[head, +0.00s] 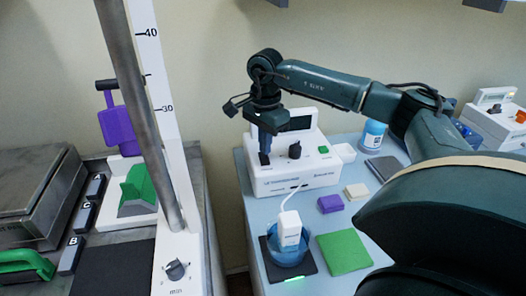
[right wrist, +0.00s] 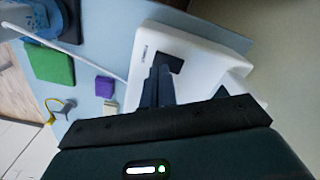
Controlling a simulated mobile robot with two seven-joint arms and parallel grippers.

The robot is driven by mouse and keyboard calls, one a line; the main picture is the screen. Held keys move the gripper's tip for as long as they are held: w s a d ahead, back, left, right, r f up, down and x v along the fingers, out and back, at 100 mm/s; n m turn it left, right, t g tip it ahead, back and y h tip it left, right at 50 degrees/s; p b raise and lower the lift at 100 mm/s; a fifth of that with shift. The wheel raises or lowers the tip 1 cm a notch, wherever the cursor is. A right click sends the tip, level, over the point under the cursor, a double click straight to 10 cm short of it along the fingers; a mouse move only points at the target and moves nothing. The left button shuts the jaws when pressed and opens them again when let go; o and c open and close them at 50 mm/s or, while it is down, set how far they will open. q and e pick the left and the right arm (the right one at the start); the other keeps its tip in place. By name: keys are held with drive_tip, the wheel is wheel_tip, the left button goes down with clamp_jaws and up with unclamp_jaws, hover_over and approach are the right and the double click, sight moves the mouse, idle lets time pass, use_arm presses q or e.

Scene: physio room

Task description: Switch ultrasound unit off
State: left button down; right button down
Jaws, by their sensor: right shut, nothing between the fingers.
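The ultrasound unit (head: 297,179) is a white box with a dark screen, a black knob (head: 294,151) and a green button (head: 323,149). It stands at the back of the light blue table. My right gripper (head: 265,152) is shut, with nothing in it, and points down at the left of the unit's front panel. In the right wrist view, the fingertips (right wrist: 160,72) are right at a black rocker switch (right wrist: 170,62) on the white unit (right wrist: 205,60). I cannot tell whether they touch it or which way it is set. My left gripper is out of view.
A white probe (head: 289,228) stands in a blue bowl (head: 287,256) on a dark pad, its cable leading to the unit. A metal post (head: 140,110) rises at left.

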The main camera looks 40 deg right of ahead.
sight(265, 161)
drive_tip(key=shift+r+p, duration=1.4)
drive_tip(key=shift+r, duration=0.75)
drive_tip(key=shift+f, duration=0.1)
